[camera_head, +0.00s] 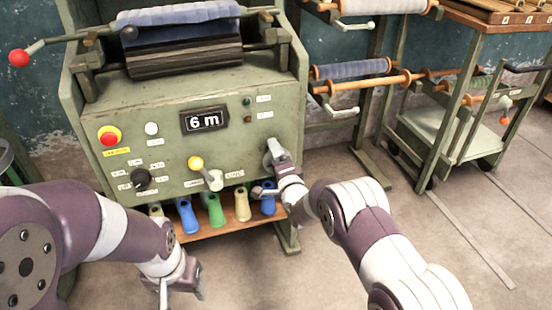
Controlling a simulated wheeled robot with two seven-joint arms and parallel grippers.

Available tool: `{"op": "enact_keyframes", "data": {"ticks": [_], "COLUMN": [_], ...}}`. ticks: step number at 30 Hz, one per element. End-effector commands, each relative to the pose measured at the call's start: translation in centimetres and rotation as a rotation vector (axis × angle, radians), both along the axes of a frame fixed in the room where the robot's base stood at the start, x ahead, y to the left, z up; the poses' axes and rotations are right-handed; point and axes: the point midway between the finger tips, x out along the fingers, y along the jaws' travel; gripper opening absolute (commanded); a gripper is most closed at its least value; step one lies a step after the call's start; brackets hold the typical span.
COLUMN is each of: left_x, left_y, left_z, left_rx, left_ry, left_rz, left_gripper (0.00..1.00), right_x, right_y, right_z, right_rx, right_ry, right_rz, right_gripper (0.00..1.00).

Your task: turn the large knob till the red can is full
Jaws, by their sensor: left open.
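A green machine has a front panel (237,108) with a black round knob (140,179) at its lower left, ringed by small labels. I cannot make out a red can. My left gripper (182,290) is open and empty, below and in front of the panel, apart from the knob. My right gripper (269,171) is close to the panel's lower right. Whether it touches anything or how far its fingers are apart is unclear.
Coloured cones, including a green one (215,211), stand on a shelf below. A red-balled handle (19,57) juts out left. A trolley (463,135) stands right.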

Motion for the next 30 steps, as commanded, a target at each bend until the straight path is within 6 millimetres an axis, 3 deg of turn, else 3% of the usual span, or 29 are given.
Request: {"op": "enact_keyframes", "data": {"ticks": [7,8,9,18,30], "left_x": [0.0,0.0,0.0,0.0,0.0], "left_y": [0.0,0.0,0.0,0.0,0.0], "left_z": [0.0,0.0,0.0,0.6,4.3], "left_rx": [0.0,0.0,0.0,0.0,0.0], "left_ry": [0.0,0.0,0.0,0.0,0.0], "left_rz": [0.0,0.0,0.0,0.0,0.0], "left_gripper": [0.63,0.63,0.63,0.63,0.63], "right_x": [0.0,0.0,0.0,-0.8,-10.1], "right_y": [-0.1,-0.1,-0.1,-0.3,-3.4], "right_z": [-0.2,-0.2,-0.2,0.2,0.3], "right_rx": [-0.001,-0.001,-0.001,-0.002,-0.001], "right_ry": [0.004,0.004,0.004,0.001,0.005], "right_rz": [-0.002,-0.002,-0.002,-0.001,-0.002], "right_gripper": [0.58,0.95,1.0,1.0,1.0]}}
